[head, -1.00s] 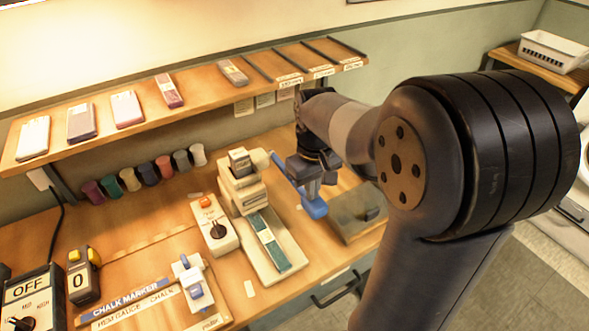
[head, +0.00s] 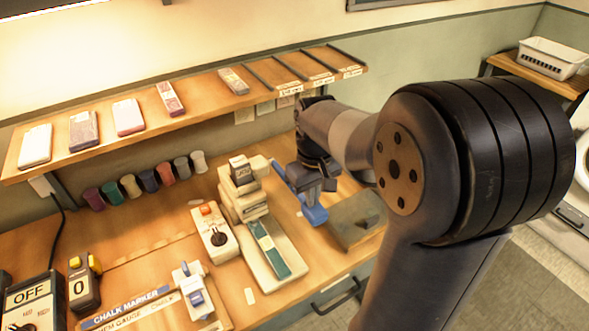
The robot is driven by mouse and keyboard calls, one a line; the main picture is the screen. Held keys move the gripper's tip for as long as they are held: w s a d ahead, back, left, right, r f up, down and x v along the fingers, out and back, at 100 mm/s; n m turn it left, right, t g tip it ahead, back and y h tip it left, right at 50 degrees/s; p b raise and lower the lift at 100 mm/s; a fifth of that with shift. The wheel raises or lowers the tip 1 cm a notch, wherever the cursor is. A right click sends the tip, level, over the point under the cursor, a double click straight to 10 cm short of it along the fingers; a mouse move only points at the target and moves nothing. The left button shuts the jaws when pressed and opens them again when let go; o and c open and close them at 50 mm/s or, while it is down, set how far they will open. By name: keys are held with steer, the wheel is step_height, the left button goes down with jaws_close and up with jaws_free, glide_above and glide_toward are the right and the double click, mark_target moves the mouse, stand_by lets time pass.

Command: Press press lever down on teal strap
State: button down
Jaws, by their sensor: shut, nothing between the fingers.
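The press (head: 240,182) is a cream machine standing on the bench, left of my gripper. The teal strap (head: 276,252) lies on the press's pale base plate (head: 296,262), its far end under the press head. The blue press lever (head: 316,216) slopes down to the right from the press top to a wide blue end. My gripper (head: 316,190) is shut and empty, pointing down at the lever near its blue end. The gripper hides part of the lever, and I cannot tell whether they touch.
A grey box (head: 356,228) sits close right of the lever. A control box with an orange button (head: 213,232) stands left of the press. A shelf (head: 190,112) with several phone-like items runs behind. Several coloured spools (head: 150,181) line the wall.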

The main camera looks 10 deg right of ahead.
step_height(320, 180, up, 13)
steer(key=p, duration=1)
steer(key=shift+f+p, duration=0.15)
steer(key=shift+p, duration=0.15)
steer(key=shift+f, duration=0.1)
step_height(320, 180, down, 7)
steer(key=b, duration=0.6)
steer(key=shift+r, duration=0.2)
